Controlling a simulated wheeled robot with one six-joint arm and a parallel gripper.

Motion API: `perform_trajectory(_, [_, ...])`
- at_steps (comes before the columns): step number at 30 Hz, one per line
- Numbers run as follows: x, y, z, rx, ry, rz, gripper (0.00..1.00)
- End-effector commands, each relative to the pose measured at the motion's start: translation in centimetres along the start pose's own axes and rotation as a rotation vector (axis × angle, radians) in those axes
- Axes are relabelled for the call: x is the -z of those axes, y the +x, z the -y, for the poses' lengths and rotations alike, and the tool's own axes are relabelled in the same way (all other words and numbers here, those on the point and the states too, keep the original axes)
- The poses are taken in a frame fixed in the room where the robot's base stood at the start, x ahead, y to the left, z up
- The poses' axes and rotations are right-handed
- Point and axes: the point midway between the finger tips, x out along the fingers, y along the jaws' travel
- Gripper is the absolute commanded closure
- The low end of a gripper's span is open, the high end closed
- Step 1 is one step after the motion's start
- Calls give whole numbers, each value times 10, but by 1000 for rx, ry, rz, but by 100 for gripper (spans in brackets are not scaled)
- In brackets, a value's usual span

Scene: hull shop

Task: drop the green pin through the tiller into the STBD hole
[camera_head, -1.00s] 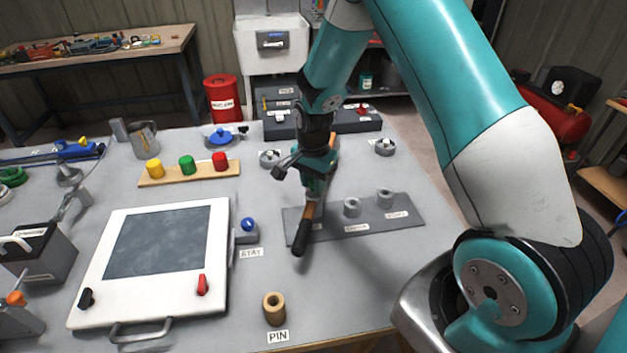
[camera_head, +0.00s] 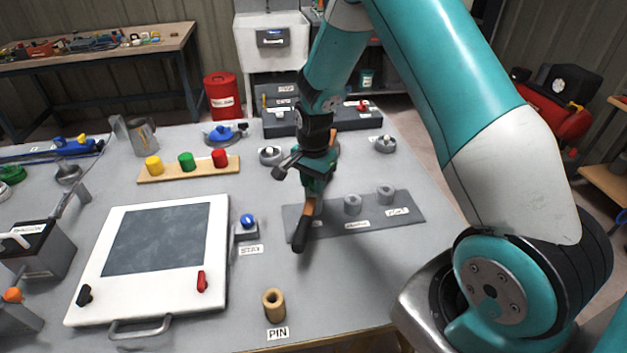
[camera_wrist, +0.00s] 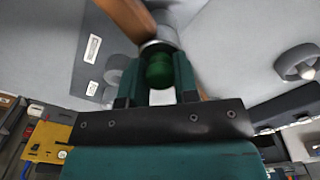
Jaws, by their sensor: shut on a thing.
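My gripper (camera_head: 318,184) is low over the left end of a dark grey plate (camera_head: 340,228). In the wrist view its jaws are closed around the green pin (camera_wrist: 159,70), whose green end shows between them. A grey round collar (camera_wrist: 160,32) lies just beyond the pin; I cannot tell how deep the pin sits in it. The brown wooden tiller (camera_wrist: 127,17) passes by this collar. Its black grip (camera_head: 300,235) points toward me in the head view. Two grey sockets stand on the plate, middle (camera_head: 353,205) and right (camera_head: 385,195). The plate's left end is partly hidden, and its labels are unreadable.
A wooden rack with yellow, green and red pegs (camera_head: 186,162) stands left of my gripper. A white framed board (camera_head: 215,290) and a blue knob (camera_head: 247,221) lie nearer. A tan ring (camera_head: 274,306) stands by the PIN label. The table right of it is clear.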

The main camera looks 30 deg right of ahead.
Motion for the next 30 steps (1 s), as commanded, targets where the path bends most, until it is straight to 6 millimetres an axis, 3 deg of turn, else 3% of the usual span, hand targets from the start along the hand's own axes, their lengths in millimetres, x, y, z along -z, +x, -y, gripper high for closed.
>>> perform_trajectory(5, [0,0,0,0,0,0,99])
perform_trajectory(6, [0,0,0,0,0,0,67])
perform_trajectory(9, [0,0,0,0,0,0,44])
perform_trajectory(15, [0,0,0,0,0,0,42])
perform_trajectory(18, [0,0,0,0,0,0,22])
perform_trajectory(30, [0,0,0,0,0,0,21])
